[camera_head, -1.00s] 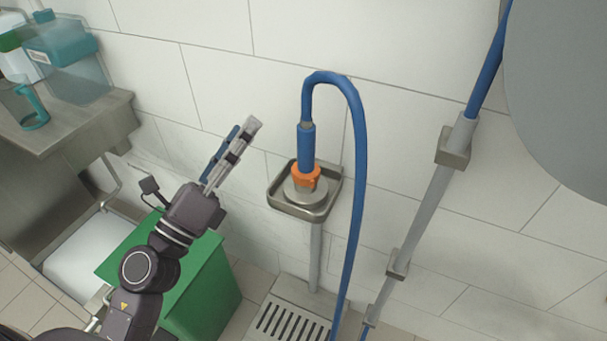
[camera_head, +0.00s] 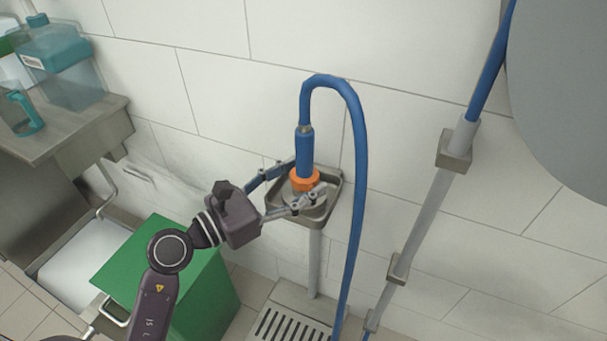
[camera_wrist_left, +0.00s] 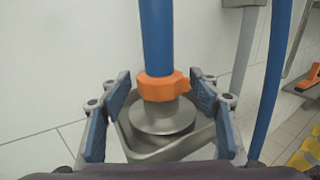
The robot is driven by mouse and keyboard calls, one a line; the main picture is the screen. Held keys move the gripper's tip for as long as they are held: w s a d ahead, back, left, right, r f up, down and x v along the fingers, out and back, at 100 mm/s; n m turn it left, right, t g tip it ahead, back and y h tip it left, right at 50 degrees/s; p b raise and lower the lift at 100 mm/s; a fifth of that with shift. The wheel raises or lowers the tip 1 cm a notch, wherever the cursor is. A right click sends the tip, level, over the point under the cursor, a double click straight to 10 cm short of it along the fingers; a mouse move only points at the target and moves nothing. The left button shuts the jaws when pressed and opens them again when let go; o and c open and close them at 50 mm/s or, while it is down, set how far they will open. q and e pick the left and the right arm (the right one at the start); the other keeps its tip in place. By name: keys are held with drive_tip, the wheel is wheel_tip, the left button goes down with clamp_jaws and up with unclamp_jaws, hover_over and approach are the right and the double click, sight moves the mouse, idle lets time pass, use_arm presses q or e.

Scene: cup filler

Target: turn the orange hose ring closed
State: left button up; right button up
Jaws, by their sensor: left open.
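The orange hose ring (camera_head: 304,180) sits at the lower end of the upright blue hose end (camera_head: 305,146), above a round metal fitting in a square metal tray (camera_head: 333,190) on the wall. In the left wrist view the orange ring (camera_wrist_left: 163,87) has a small lug on its right side. My left gripper (camera_head: 303,181) is open, with one finger on each side of the ring. In the wrist view the fingers of my left gripper (camera_wrist_left: 163,112) stand apart from the ring, with gaps on both sides. My right gripper is not in view.
The blue hose (camera_head: 358,170) loops over and hangs down right of the tray. A grey pipe (camera_head: 425,215) runs along the wall further right. A green bin (camera_head: 190,285) stands below my left arm. A metal counter with bottles (camera_head: 65,130) is at the left.

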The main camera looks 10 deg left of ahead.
use_arm(q)
drive_tip(key=shift+w+d, duration=0.3)
drive_tip(key=shift+w, duration=0.05)
drive_tip(key=shift+c, duration=0.6)
drive_tip(key=c, duration=1.1)
